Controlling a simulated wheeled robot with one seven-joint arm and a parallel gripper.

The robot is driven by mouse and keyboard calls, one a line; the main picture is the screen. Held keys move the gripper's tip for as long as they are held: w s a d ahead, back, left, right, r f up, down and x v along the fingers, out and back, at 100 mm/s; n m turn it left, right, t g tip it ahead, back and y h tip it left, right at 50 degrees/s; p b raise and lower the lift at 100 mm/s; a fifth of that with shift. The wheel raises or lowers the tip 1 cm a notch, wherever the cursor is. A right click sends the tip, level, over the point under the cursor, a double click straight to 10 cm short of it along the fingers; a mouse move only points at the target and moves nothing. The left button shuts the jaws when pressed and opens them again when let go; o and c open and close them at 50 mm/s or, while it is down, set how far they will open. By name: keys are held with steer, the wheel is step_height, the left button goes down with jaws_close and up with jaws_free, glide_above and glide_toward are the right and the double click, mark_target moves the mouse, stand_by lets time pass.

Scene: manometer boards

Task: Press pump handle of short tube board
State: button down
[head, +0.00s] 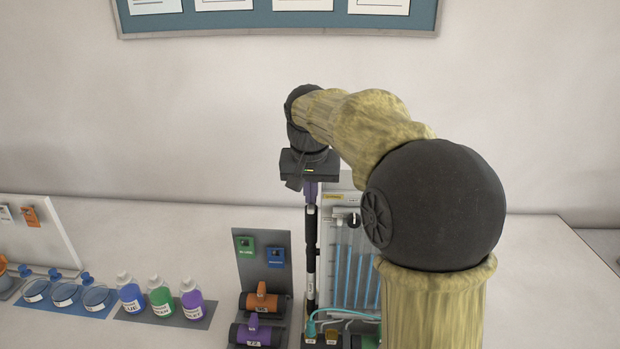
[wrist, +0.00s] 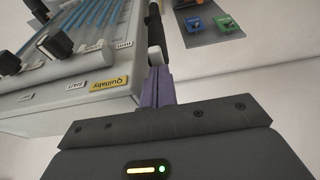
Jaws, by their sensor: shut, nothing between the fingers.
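A tube board (head: 338,200) with several blue-filled tubes stands right of centre in the head view, partly hidden behind my arm. In the wrist view the board (wrist: 118,92) fills the left side, with a yellow label and black knobs. A dark upright pump rod (head: 311,245) with light bands stands at its left edge. My gripper (head: 310,190) is shut and empty, its purple fingers pointing down at the rod's top. In the wrist view the fingers (wrist: 158,88) appear right at the black-and-white pump handle (wrist: 155,50); I cannot tell if they touch.
A grey panel (head: 258,268) with green and blue tags stands left of the rod, with orange (head: 262,298) and purple (head: 254,330) cylinders before it. Bottles (head: 161,298) and dishes (head: 65,295) stand further left. Bare table lies behind the bottles.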

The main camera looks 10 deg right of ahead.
steer(key=shift+r+p, duration=1.85)
steer(key=shift+r, duration=0.15)
steer(key=d+b+v, duration=0.1)
steer(key=v, duration=0.9)
steer(key=shift+a+b, duration=0.35)
steer(key=shift+a, duration=0.15)
steer(key=shift+w, duration=0.15)
